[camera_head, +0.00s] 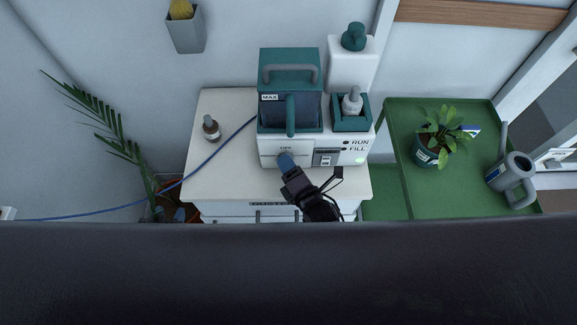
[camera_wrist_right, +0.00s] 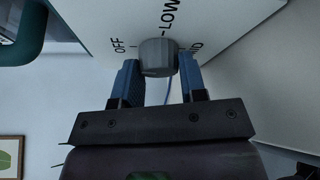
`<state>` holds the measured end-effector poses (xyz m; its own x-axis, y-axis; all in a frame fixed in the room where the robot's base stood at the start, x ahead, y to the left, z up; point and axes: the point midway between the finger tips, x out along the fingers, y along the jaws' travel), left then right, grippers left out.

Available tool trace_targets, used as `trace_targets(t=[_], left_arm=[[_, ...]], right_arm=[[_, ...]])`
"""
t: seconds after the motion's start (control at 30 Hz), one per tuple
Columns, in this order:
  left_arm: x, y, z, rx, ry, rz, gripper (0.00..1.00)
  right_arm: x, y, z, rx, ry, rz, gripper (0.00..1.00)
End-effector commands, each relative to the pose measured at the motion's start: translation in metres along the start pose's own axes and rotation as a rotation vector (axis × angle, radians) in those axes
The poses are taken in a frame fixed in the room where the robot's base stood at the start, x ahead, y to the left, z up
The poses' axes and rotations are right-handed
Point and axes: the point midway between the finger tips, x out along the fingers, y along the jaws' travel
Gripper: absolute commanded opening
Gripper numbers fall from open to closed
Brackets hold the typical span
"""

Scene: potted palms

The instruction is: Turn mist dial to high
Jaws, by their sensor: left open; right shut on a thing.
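The mist dial (camera_wrist_right: 158,57) is a grey knob on the white front panel, with the labels OFF, LOW and MID around it in the right wrist view. My right gripper (camera_wrist_right: 158,66) has its two blue fingers on either side of the dial and is shut on it. I cannot tell where the dial's pointer stands. In the head view my right gripper (camera_head: 284,159) reaches the front of the white humidifier (camera_head: 346,141) and hides the dial; the word OFF shows just above it. My left gripper is not in view.
The humidifier carries a dark tank (camera_head: 290,110) and stands on a white cabinet (camera_head: 215,170) with a brown bottle (camera_head: 211,128). A blue cord (camera_head: 215,152) runs left. At right, a green cart (camera_head: 465,190) holds a potted plant (camera_head: 428,152) and a watering can (camera_head: 511,174).

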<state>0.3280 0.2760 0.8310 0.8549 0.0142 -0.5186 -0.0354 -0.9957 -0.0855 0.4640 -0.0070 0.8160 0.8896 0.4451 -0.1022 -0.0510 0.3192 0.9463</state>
Motion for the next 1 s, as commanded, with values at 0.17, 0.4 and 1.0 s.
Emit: trace_targets(t=[0.17,0.4,1.0], left_arm=[[0.006,0.001,0.012,0.0,-0.005,0.001,0.43],[0.011,0.002,0.023,0.001,-0.011,0.001,0.43],[0.014,0.003,0.029,0.001,-0.015,0.002,0.43]], right_arm=[[0.0,-0.003,-0.001,0.115,-0.007,0.061,0.15],[0.0,-0.003,-0.001,0.24,-0.015,0.124,0.15],[0.001,-0.001,0.0,0.318,-0.02,0.164,0.15]])
